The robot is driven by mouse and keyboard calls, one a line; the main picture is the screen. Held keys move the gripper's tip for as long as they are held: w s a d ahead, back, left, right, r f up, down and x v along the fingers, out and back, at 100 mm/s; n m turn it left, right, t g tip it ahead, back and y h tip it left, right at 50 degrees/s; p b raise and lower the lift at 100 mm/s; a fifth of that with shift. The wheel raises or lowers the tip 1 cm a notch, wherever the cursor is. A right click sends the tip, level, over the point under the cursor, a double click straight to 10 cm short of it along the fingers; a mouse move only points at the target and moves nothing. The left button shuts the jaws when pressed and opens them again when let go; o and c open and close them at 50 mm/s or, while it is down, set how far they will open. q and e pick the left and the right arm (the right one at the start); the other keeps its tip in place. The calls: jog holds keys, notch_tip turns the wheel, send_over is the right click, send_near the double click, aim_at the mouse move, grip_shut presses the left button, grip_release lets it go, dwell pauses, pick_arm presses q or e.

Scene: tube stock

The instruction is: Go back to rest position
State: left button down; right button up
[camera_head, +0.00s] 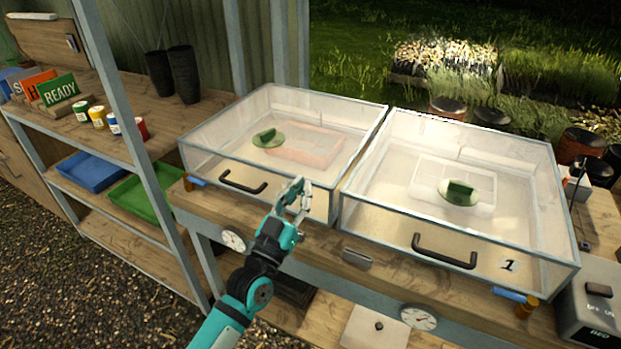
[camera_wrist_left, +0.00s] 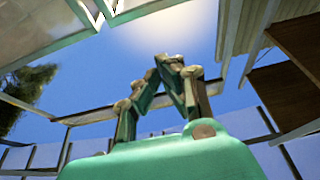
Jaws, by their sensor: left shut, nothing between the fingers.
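My left gripper (camera_head: 295,195) is in front of the two clear boxes in the head view, near the gap between them. Its fingers point up. In the left wrist view, my left gripper (camera_wrist_left: 172,68) has its fingertips together with nothing between them, with blue sky and roof frames behind. My right gripper is not in view.
A left clear box (camera_head: 225,167) and a right clear box (camera_head: 385,220) stand on the wooden bench (camera_head: 215,200), each with a black handle. A shelf (camera_head: 150,225) at left holds a blue tray (camera_head: 92,172) and a green tray (camera_head: 135,205). A grey box (camera_head: 590,310) stands at right.

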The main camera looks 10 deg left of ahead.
pick_arm(q)
jog(key=s+a+f+g+y, duration=0.2)
jog(key=s+f+g, duration=0.6)
jog(key=s+f, duration=0.6)
jog(key=s+a+f+n+g+y, duration=0.1)
jog(key=s+a+f+g+y, duration=0.3)
jog(key=s, duration=0.5)
jog(key=s+a+f+n+g+y, duration=0.1)
jog(key=s+a+f+g, duration=0.45)
jog(key=s, duration=0.45)
notch_tip(320, 180, down, 24)
jog(key=s+f+g, duration=0.1)
jog(key=s+a+f, duration=0.1)
jog(key=s+f, duration=0.7)
jog(key=s+a+f+g, duration=0.1)
jog(key=s+a+f, duration=0.1)
jog(key=s+f, duration=0.6)
jog(key=shift+s+a+f+y+b, duration=0.3)
jog(key=shift+s+f, duration=0.1)
jog(key=shift+s, duration=0.2)
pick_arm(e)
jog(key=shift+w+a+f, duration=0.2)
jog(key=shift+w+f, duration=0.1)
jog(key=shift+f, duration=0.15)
pick_arm(q)
jog(key=shift+g, duration=0.25)
